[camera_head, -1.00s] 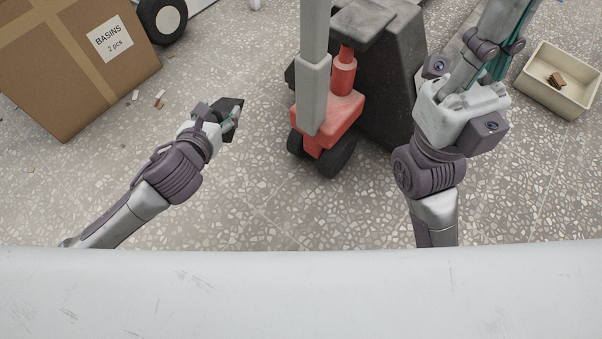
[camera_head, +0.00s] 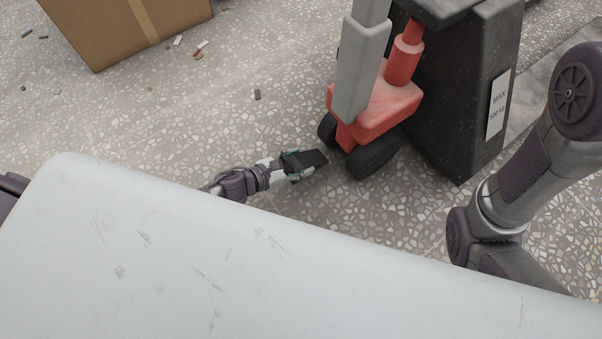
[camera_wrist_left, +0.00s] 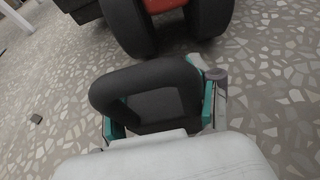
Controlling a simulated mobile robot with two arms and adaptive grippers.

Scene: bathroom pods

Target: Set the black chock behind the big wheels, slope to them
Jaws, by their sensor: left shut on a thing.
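The black chock (camera_head: 313,158) is held in my left gripper (camera_head: 301,166), low over the floor. In the left wrist view the chock (camera_wrist_left: 152,88) shows a thick black loop, with a teal-edged finger on each side. The big black wheels (camera_head: 374,156) stand under the red body of a lifting truck (camera_head: 376,108), just right of the chock. A small strip of floor shows between chock and wheels (camera_wrist_left: 130,24); they look apart. I cannot tell for sure which way the slope faces, or whether the chock touches the floor. My right gripper is out of view.
A dark block-like load with a label (camera_head: 497,105) stands right of the truck. A cardboard box (camera_head: 120,30) is at the upper left, with small debris (camera_head: 199,47) near it. The speckled floor left of the wheels is mostly clear.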

